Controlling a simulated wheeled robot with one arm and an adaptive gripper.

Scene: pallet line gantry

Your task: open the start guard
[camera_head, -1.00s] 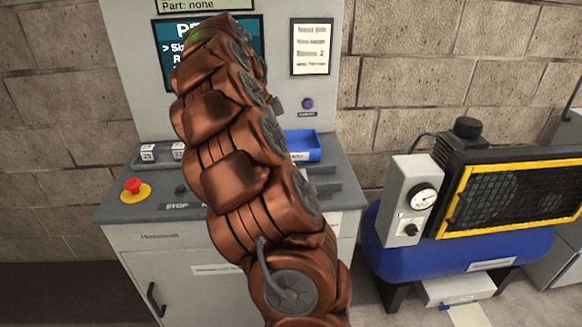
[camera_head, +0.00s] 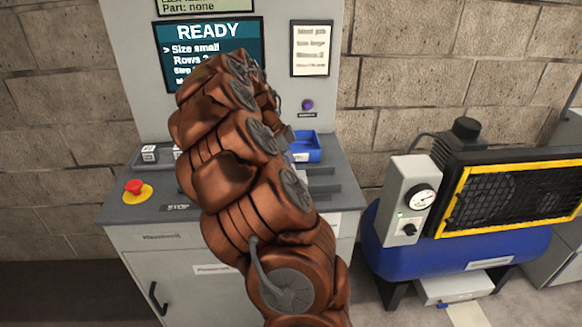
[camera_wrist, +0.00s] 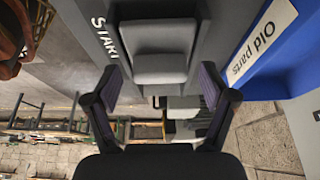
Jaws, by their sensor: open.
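The start guard (camera_wrist: 160,68) is a grey cover with a protruding lip on the grey panel, beside the START label (camera_wrist: 104,38) in the wrist view. It looks closed, and no button shows beneath it. My gripper (camera_wrist: 161,82) is open, with one dark finger on each side of the guard's lip in the picture. I cannot tell whether either finger touches it. In the head view my arm hides the guard and the gripper.
A blue bin labelled Old parts (camera_wrist: 275,65) stands close at the right in the wrist view. A red stop button (camera_head: 133,187) is on the console's left. The screen (camera_head: 207,50) reads READY. A blue compressor (camera_head: 465,252) stands at the right.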

